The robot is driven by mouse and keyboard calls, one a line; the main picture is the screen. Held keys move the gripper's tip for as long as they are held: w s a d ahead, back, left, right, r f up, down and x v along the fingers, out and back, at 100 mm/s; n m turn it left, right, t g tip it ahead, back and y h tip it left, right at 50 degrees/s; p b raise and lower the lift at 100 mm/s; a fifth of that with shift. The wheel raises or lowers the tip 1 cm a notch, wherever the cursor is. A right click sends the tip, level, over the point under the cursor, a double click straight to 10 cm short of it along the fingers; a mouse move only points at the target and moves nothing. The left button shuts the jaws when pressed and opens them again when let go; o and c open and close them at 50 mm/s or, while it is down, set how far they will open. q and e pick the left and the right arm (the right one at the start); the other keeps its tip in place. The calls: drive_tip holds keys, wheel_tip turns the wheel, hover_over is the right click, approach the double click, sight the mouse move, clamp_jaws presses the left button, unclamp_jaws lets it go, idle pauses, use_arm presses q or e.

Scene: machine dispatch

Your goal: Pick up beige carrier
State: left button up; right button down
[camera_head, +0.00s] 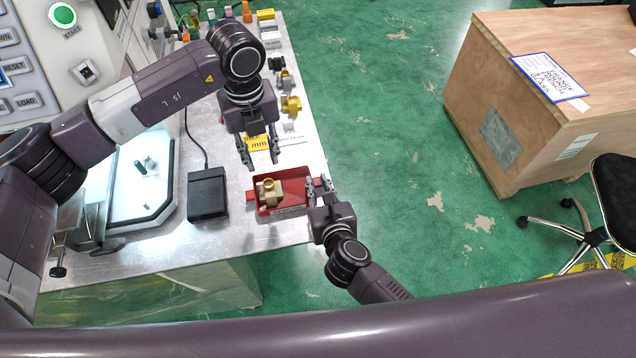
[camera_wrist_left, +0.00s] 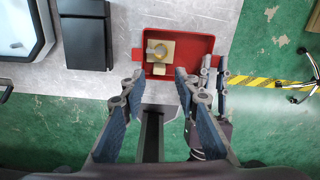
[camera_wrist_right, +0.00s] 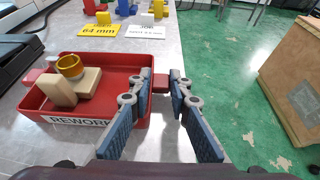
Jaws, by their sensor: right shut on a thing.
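The beige carrier (camera_head: 270,193) is a small blocky piece with a gold ring on it. It sits in the left part of the red tray (camera_head: 295,182), which is labelled REWORK in the right wrist view (camera_wrist_right: 120,62). The carrier also shows in the left wrist view (camera_wrist_left: 159,51) and the right wrist view (camera_wrist_right: 68,90). My left gripper (camera_head: 262,160) is open and empty, just behind the tray, apart from the carrier. My right gripper (camera_head: 319,188) is shut on the red tab at the tray's right side; the tab (camera_wrist_right: 161,82) shows between its fingers.
The tray is at the metal table's (camera_head: 225,232) front right corner. A black box (camera_head: 207,194) stands left of it. Several coloured parts and label cards (camera_head: 257,143) line the table's right edge behind it. A wooden crate (camera_head: 545,100) and a chair (camera_head: 615,190) stand on the floor to the right.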

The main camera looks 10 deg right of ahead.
sight(269, 187)
use_arm(q)
drive_tip(key=o, duration=0.5)
drive_tip(key=shift+o, duration=0.7)
drive_tip(key=shift+m, duration=0.5)
wheel_tip(269, 187, down, 13)
drive_tip(key=m, duration=1.8)
drive_tip(key=shift+r+m, duration=0.2)
drive_tip(key=shift+m, duration=0.1)
